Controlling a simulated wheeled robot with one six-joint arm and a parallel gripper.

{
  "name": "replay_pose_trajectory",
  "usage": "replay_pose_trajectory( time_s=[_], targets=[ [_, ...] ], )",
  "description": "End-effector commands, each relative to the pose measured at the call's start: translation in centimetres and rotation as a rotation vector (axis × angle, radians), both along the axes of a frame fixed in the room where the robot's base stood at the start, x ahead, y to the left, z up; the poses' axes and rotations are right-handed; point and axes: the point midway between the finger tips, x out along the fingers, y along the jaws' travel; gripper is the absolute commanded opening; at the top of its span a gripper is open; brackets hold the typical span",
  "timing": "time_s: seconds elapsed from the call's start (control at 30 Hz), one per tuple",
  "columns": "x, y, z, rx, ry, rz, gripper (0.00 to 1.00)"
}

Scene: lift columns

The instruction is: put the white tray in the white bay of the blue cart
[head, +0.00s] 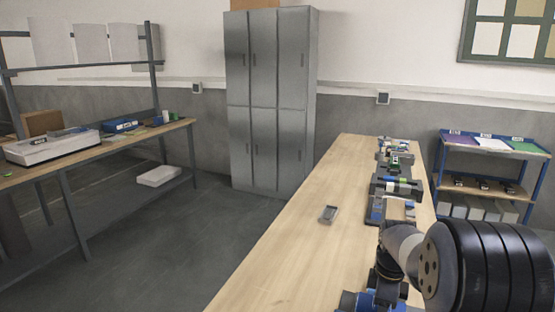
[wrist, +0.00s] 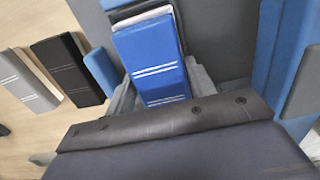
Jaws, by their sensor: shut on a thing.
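The blue cart (head: 546,153) stands at the far right, beyond the bench; its white bay (head: 492,145) lies on top between a purple and a green one. My gripper (wrist: 163,88) shows in the wrist view, its grey fingers on either side of a blue block (wrist: 150,55) with white stripes. It is shut on that block. A white edge and a dark edge show just behind the block; I cannot tell what they belong to. I cannot pick out the white tray with certainty. In the head view my arm hides the gripper.
Several devices (head: 398,187) line the bench's right side. Grey and black striped blocks (wrist: 68,68) lie left of my gripper. Lockers (head: 265,100) stand behind; open floor lies left.

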Motion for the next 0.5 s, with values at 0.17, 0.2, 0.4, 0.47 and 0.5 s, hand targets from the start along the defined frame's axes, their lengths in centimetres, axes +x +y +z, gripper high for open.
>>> replay_pose_trajectory(
  time_s=[0.17, 0.2, 0.4, 0.47, 0.5],
  targets=[
    [0.0, 0.0, 1.4, 0.000, -0.001, 0.000, 0.38],
    [0.0, 0.0, 1.7, 0.000, -0.001, 0.000, 0.38],
    [0.0, 0.0, 2.9, 0.000, -0.001, 0.000, 0.38],
    [0.0, 0.0, 3.2, 0.000, -0.001, 0.000, 0.38],
    [0.0, 0.0, 3.5, 0.000, -0.001, 0.000, 0.38]
  ],
)
